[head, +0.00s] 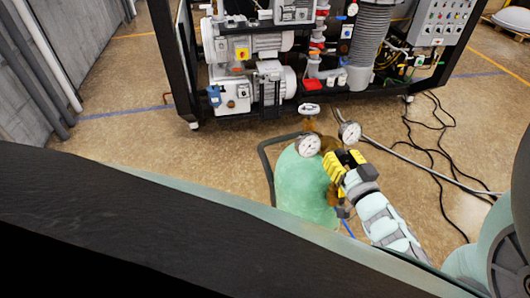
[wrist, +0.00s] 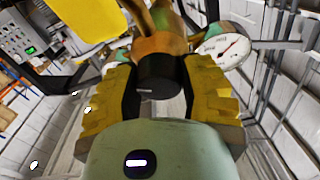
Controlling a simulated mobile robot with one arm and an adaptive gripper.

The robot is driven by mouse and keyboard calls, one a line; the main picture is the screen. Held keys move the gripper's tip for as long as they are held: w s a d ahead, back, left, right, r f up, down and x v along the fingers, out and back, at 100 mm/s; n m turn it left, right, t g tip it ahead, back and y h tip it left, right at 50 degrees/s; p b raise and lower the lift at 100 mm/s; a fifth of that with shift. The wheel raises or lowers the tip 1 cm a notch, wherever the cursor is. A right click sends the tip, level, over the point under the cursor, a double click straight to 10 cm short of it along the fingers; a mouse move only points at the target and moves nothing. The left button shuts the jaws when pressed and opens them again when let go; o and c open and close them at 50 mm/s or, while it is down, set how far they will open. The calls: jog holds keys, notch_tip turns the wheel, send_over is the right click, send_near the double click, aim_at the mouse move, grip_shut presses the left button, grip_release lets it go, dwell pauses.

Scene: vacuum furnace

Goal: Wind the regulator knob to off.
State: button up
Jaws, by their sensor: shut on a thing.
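A green gas cylinder (head: 300,190) stands on the floor with a brass regulator at its top. Two round white dials, a left gauge (head: 308,145) and a right gauge (head: 350,132), sit on the regulator. A pale handwheel (head: 310,109) is above them. My gripper (head: 338,172), with yellow fingers, reaches in from the right at the regulator. In the wrist view, the black regulator knob (wrist: 160,75) is between the two yellow fingers, which are shut on it. One gauge (wrist: 224,48) shows beside the right finger. The knob is hidden by the fingers in the head view.
The furnace's pump frame (head: 270,115) stands behind the cylinder, with a control panel (head: 440,22) at upper right. A dark cart handle (head: 266,160) is left of the cylinder. Black cables (head: 440,150) lie on the floor at right. The left floor is open.

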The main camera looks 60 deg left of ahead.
jog(key=shift+f+n+g+b, duration=0.25)
jog(key=shift+n+g+b, duration=0.15)
jog(key=shift+n+b, duration=0.65)
jog(key=shift+r+n+y+b, duration=0.1)
jog(key=shift+n+y+b, duration=0.2)
jog(key=shift+n+b, duration=0.5)
jog(key=shift+r+g, duration=0.15)
jog(key=shift+g, duration=0.15)
jog(key=o, duration=1.2)
jog(key=shift+a, duration=0.1)
jog(key=v, duration=1.2)
